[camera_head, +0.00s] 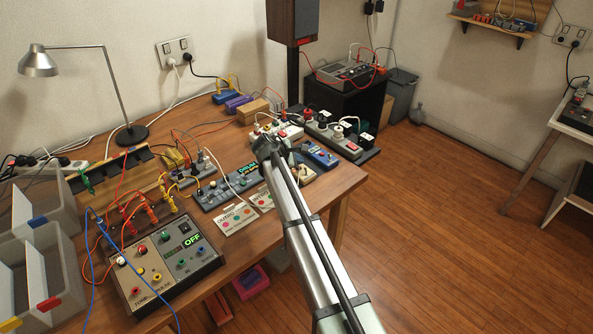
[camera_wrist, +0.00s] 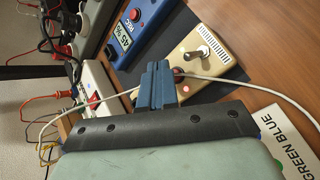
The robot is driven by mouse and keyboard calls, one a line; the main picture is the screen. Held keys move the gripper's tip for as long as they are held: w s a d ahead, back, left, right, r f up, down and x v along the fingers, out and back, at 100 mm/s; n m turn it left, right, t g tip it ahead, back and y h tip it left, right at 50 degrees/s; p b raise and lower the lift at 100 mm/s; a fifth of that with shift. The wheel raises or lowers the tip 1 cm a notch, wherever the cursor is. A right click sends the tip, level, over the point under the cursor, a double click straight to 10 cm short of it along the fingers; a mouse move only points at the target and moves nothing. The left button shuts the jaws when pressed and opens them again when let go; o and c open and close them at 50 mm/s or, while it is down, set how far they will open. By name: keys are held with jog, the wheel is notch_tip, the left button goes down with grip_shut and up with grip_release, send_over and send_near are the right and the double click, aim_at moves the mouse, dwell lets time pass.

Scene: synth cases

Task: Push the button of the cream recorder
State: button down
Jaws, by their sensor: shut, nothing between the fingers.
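The cream recorder (camera_wrist: 222,42) is in the wrist view, just beyond my fingertips. It has a metal knob or plug on top and a small pale button with a reddish surround. In the head view a cream device (camera_head: 306,174), apparently the same one, is partly hidden behind my arm. My gripper (camera_wrist: 158,68) is shut and empty, with its blue fingers together. The fingers overlap the recorder's near left side in the wrist view; I cannot tell whether they touch it. My gripper also shows in the head view (camera_head: 266,146), over the right part of the table.
A blue device (camera_wrist: 140,28) with a display and red button sits beside the recorder. A white cable (camera_wrist: 240,83) crosses by my fingers. A white power strip (camera_wrist: 98,92) is to the left. A grey panel (camera_head: 184,254) reading OFF stands at the front left.

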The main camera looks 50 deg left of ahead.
aim_at(297, 170)
jog(key=shift+r, duration=2.95)
